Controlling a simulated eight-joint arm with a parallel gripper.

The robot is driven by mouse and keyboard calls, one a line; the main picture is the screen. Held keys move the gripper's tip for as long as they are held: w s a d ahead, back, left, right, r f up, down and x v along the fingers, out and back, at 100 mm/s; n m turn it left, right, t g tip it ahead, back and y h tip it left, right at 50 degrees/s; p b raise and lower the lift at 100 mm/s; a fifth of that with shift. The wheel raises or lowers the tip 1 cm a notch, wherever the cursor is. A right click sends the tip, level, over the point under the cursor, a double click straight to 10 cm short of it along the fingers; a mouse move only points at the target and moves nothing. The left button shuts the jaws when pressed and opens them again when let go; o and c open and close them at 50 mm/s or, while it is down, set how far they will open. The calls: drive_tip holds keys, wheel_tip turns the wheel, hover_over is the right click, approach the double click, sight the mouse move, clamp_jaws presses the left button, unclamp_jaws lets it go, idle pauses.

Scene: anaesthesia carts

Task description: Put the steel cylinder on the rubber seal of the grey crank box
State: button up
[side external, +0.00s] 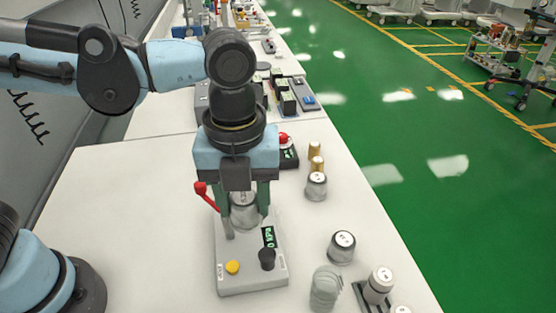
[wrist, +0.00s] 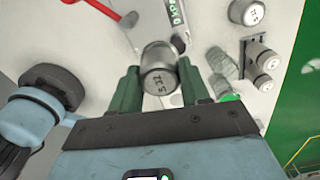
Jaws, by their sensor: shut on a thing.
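The steel cylinder (side external: 244,212), silver with a marked top, is between the green fingers of my gripper (side external: 246,204), which is shut on it. In the wrist view the cylinder (wrist: 160,72) sits upright-looking between both fingers. The grey crank box (side external: 250,272) lies directly below, with a yellow button, a black knob, a "0 kPa" display and a red-handled crank (side external: 205,195) at its left. The box also shows in the wrist view (wrist: 152,22). The rubber seal is hidden by the cylinder and gripper. I cannot tell whether the cylinder touches it.
Other metal cylinders stand to the right: one near the brass weights (side external: 316,186), one in the middle (side external: 341,248), one on a dark stand (side external: 379,285). A clear ribbed jar (side external: 325,288) is in front. Devices (side external: 287,96) fill the back.

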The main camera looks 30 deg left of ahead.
drive_tip(key=w+a+f, duration=0.3)
drive_tip(key=w+f, duration=0.1)
drive_tip(key=w, duration=0.1)
drive_tip(key=w+a+f, duration=0.2)
drive_tip(key=w, duration=0.1)
drive_tip(key=shift+a, duration=0.3)
drive_tip(key=shift+f, duration=2)
drive_tip(key=shift+f, duration=0.15)
drive_tip(key=o, duration=1.3)
wheel_tip(320, 180, up, 12)
drive_tip(key=s+a+f+n+t, duration=0.1)
drive_tip(key=a+n+t, duration=0.1)
drive_tip(key=a+n, duration=0.3)
drive_tip(key=s+a+f+n+t, duration=0.1)
drive_tip(key=a+n, duration=0.4)
drive_tip(key=n, duration=0.9)
drive_tip(key=s+a+f+n+t, duration=0.1)
drive_tip(key=s+a+n+t, duration=0.2)
drive_tip(key=n, duration=0.6)
drive_tip(key=shift+s+a+n+t, duration=0.1)
drive_tip(key=shift+a+n+t, duration=0.4)
drive_tip(key=shift+a, duration=0.65)
